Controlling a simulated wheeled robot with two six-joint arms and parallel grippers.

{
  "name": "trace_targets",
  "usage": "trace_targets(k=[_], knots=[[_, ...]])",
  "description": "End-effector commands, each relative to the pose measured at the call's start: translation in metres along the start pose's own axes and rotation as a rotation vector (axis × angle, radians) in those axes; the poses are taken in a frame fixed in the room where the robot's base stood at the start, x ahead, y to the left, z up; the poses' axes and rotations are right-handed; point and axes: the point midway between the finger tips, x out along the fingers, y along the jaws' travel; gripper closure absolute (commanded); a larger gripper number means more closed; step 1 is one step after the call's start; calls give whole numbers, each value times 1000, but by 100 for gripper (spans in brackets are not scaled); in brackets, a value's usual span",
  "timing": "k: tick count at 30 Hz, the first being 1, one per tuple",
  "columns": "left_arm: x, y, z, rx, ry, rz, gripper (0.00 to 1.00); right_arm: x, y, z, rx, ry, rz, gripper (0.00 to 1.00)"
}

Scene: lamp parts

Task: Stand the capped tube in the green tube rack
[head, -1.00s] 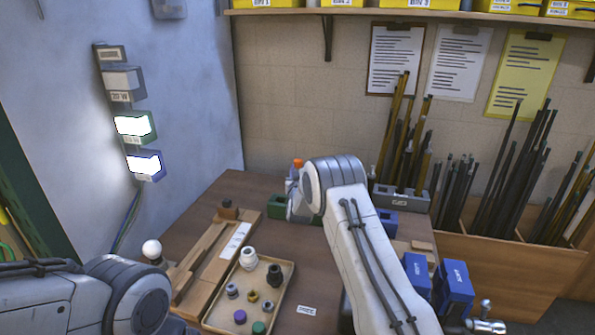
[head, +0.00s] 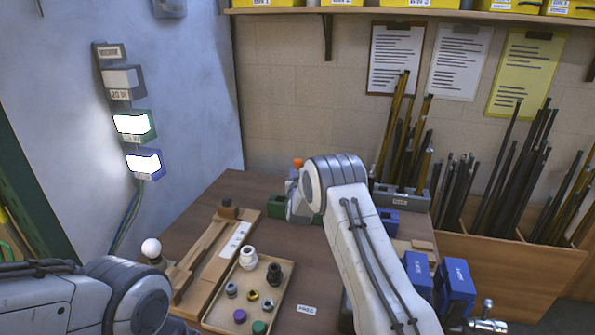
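The green tube rack (head: 276,204) stands on the brown table near its back left part. Its right portion is largely hidden behind my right arm. An orange cap (head: 298,163) shows just above and behind my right gripper (head: 293,189); the tube body under it is hidden. My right gripper is at the rack, mostly covered by its own arm, so its fingers and any hold on the tube cannot be made out. I cannot tell whether the tube is in a rack hole. My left arm is at the lower left; its gripper is out of the picture.
A tan tray (head: 214,318) with several small parts and a wooden fixture (head: 186,291) lie at left. A white ball (head: 151,248) is beside the fixture. Blue boxes (head: 457,283) stand right of my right arm. A grey rod holder (head: 412,200) is behind.

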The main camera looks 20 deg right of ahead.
Motion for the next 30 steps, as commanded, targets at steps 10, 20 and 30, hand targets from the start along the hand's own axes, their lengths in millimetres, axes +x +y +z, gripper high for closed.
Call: trace_targets(k=[10, 20, 30], knots=[[6, 0, 0, 0, 0, 0, 50, 0, 0, 5, 0, 2, 0, 100], [8, -1, 0, 0, 0, 0, 50, 0, 0, 7, 0, 2, 0, 34], [9, -1, 0, 0, 0, 0, 50, -2, 0, 8, 0, -1, 0, 34]])
